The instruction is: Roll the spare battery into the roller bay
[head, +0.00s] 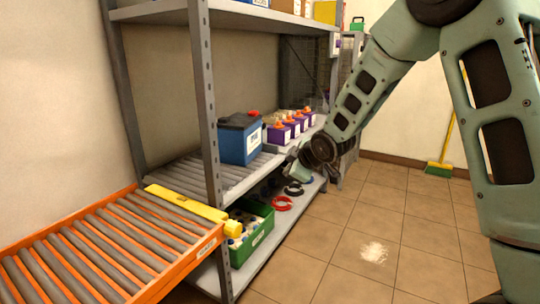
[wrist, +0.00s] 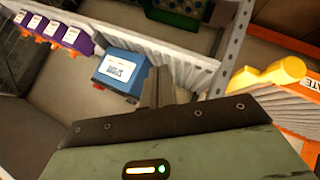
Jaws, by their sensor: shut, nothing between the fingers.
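The blue battery (head: 240,143), with a black top and a red cap, stands upright at the right part of the grey roller bay (head: 185,178) on the middle shelf. It also shows in the wrist view (wrist: 121,71), with a white label on its face. The orange roller table (head: 105,243) stands at the left, and a yellow bar (head: 188,202) lies across its end by the bay. My gripper (head: 295,168) is in front of the shelf, to the right of the battery. In the wrist view my gripper (wrist: 160,75) is shut and empty, its fingers appearing beside the battery; contact cannot be told.
Purple batteries (head: 288,127) with orange caps stand right of the blue battery. A grey rack post (head: 207,110) rises at the bay's front. A green crate (head: 252,238) and red and black rings (head: 282,203) are on the lower shelf. The tiled floor (head: 370,215) is mostly clear.

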